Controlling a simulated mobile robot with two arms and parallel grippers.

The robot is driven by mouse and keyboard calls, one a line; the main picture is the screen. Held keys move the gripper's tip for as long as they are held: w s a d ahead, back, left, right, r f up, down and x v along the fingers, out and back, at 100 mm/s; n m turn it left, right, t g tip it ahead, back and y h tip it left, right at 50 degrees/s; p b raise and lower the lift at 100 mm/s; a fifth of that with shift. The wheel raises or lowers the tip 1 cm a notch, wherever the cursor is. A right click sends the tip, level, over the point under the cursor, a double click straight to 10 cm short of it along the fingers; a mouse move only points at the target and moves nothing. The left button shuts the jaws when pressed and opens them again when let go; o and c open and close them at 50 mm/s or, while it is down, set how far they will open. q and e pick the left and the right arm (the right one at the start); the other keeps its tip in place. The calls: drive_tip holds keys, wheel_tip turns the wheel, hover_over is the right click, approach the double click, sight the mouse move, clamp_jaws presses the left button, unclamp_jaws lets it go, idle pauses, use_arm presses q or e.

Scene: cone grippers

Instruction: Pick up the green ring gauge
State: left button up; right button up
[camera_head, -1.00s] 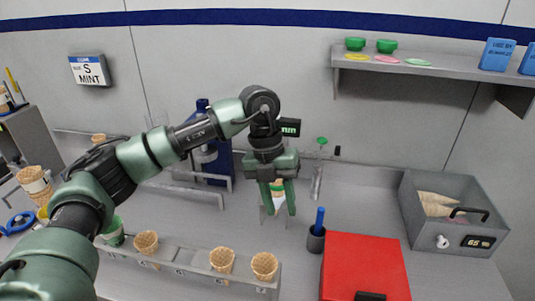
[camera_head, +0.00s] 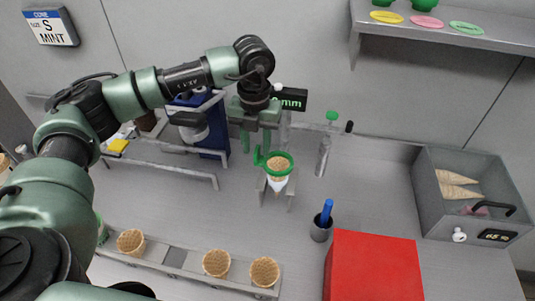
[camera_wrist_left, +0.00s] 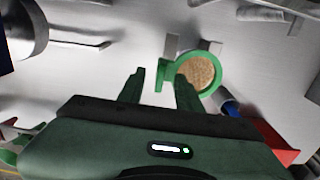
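The green ring gauge (camera_head: 290,171) sits around the upper part of a waffle cone (camera_head: 278,166) that stands upright in a small grey stand. Its short handle tab points left. In the left wrist view the ring (camera_wrist_left: 216,83) encircles the round cone top (camera_wrist_left: 196,70), and its tab (camera_wrist_left: 162,76) lies just beyond the gap between my fingertips. My left gripper (camera_head: 256,148) is open and empty, with its fingers pointing down, just behind and left of the ring. Its two fingers (camera_wrist_left: 160,84) are apart in the wrist view. My right gripper is not in view.
A holder with a blue marker (camera_head: 320,232) and a red box (camera_head: 372,268) stand right of the cone. A rack with several cones (camera_head: 175,258) runs along the front. Metal rails (camera_head: 165,172) lie left, a grey bin (camera_head: 470,200) right. The counter between is clear.

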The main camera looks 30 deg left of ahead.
use_arm(q)
wheel_tip(320, 180, down, 2)
drive_tip(key=shift+w+f, duration=0.1)
drive_tip(key=shift+w, duration=0.05)
clamp_jaws()
